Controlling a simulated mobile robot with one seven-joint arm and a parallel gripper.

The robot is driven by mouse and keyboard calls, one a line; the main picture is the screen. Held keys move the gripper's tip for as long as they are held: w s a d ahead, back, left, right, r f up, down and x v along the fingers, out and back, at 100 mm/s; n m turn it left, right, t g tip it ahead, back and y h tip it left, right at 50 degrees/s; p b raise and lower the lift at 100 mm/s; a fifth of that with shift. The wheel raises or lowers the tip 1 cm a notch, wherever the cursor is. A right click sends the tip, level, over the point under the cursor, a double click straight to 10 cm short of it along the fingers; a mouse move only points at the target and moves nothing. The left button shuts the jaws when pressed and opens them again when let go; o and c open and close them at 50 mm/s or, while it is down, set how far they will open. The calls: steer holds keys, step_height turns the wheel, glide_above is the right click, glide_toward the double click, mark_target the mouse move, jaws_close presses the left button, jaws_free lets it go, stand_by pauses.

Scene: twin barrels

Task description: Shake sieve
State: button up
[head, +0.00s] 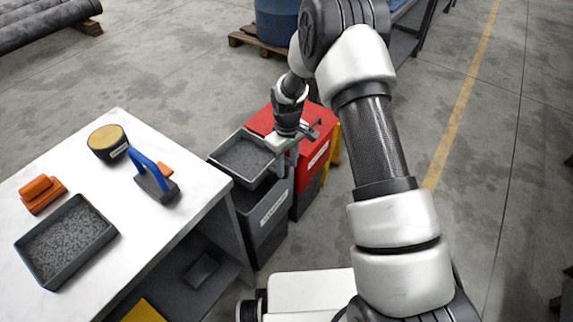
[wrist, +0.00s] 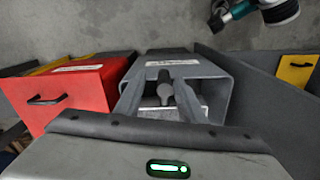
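A dark grey rectangular tray that looks like the sieve (head: 243,157) is at the upper left of a grey bin (head: 268,213); I cannot tell whether it rests on it. My gripper (head: 297,143) points down at the tray's right side, by the red bin. In the wrist view, my two fingers (wrist: 164,82) stand apart, with a dark knob-like piece (wrist: 165,93) between or below them. Contact with it cannot be made out. The labelled grey bin rim (wrist: 205,66) shows beyond the fingers. The sieve is not clearly recognisable there.
A red bin (head: 318,152) stands right behind the grey one. The white table (head: 125,222) at left carries a dark speckled tray (head: 67,242), a yellow-filled pot (head: 107,142), a blue-handled tool (head: 153,177) and orange blocks (head: 42,193). Floor to the right is clear.

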steer(key=shift+r, duration=0.1)
step_height(320, 180, up, 17)
steer(key=p, duration=0.2)
steer(key=shift+p, duration=0.4)
steer(key=shift+r, duration=0.1)
steer(key=f+b, duration=0.2)
steer(key=f, duration=0.4)
steer(key=f+b, duration=0.3)
steer(key=f, duration=0.3)
steer(key=f+b, duration=0.2)
steer(key=f, duration=0.3)
steer(key=shift+s+a+f+b, duration=0.2)
steer(key=shift+a+f+b, duration=0.1)
steer(key=shift+f, duration=0.1)
jaws_close()
